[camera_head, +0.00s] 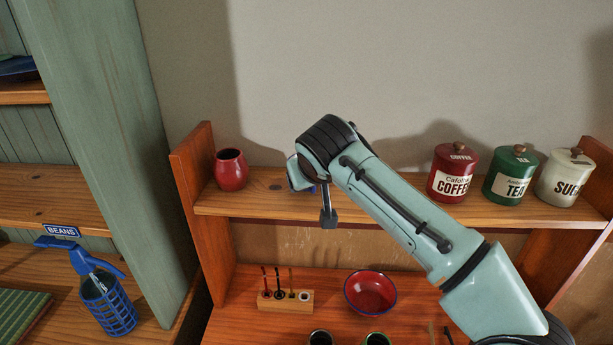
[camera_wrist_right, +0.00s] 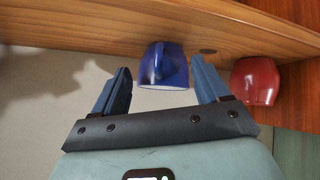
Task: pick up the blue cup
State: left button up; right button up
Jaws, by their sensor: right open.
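The blue cup (camera_wrist_right: 163,66) shows in the right wrist view, on the wooden shelf (camera_wrist_right: 90,38), which appears at the top of that view. My right gripper (camera_wrist_right: 161,78) is open, with one finger on each side of the cup. A gap shows between the cup and the left finger; the right finger is closer, and I cannot tell whether it touches. In the head view my right arm covers the hand and most of the cup. A small bit of blue shows beside the hand there, but I cannot tell what it belongs to. My left gripper is not in view.
A red cup (camera_head: 231,170) stands left on the shelf, also seen in the wrist view (camera_wrist_right: 255,81). Coffee (camera_head: 453,173), tea (camera_head: 510,173) and sugar (camera_head: 564,178) canisters stand right. A red bowl (camera_head: 371,291) and a small wooden rack (camera_head: 285,301) are below.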

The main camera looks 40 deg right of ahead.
jog(key=x, duration=0.4)
jog(key=shift+w+r, duration=0.15)
jog(key=shift+w, duration=0.1)
jog(key=shift+s, duration=0.15)
jog(key=shift+r, duration=0.1)
jog(key=c, duration=1.3)
